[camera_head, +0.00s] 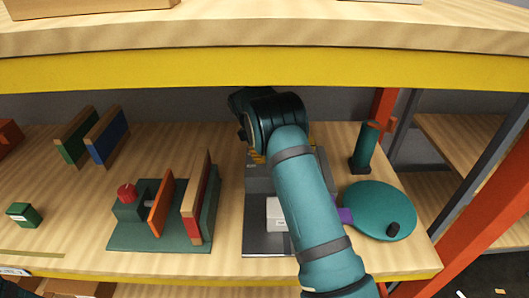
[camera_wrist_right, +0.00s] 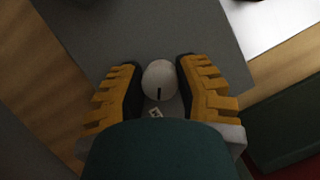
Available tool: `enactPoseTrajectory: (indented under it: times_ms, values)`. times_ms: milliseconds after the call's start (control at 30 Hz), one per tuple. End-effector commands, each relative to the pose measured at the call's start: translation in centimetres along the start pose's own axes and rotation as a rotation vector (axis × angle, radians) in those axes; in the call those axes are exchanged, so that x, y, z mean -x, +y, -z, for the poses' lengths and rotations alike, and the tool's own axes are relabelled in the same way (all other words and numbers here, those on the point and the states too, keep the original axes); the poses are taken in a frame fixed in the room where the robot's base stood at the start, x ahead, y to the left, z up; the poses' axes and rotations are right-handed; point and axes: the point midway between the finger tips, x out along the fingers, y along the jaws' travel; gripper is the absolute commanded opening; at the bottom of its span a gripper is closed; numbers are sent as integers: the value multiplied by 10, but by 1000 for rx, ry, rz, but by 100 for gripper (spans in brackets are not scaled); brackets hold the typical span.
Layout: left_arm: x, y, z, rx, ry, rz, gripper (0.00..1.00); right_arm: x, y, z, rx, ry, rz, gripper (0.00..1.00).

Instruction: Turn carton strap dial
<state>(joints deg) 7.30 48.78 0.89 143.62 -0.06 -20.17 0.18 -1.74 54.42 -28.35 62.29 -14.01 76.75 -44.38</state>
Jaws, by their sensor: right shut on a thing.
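A white round dial (camera_wrist_right: 159,80) with a short black mark shows in the right wrist view, on a grey surface. My right gripper (camera_wrist_right: 158,84) has its yellow ribbed fingers on either side of the dial and is shut on it. In the head view, my right arm covers the dial and most of the gripper; only a bit of yellow finger shows. A white carton (camera_head: 276,213) sits on the grey machine (camera_head: 259,243), partly behind my arm. My left gripper is not in view.
Left of the machine stands a green fixture (camera_head: 150,241) with a red knob and upright boards. To the right are a teal disc (camera_head: 379,211) and a green cylinder (camera_head: 366,145). A yellow-edged shelf (camera_head: 264,67) hangs above. A small green box (camera_head: 23,215) is far left.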

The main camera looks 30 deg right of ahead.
Motion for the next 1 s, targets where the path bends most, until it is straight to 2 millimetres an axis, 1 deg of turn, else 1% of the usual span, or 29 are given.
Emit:
enactPoseTrajectory:
  times_ms: [33,200,400,700,1000]
  values:
    - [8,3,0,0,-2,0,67,1,0,-2,-27,-3,16,0]
    - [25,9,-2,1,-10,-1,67,2,0,-2,-151,-4,68,0]
    - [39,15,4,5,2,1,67,0,0,-1,-325,-4,141,0]
    - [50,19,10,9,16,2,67,-2,-1,-1,-581,-6,247,0]
    - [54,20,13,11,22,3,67,-3,-1,0,-778,-6,328,0]
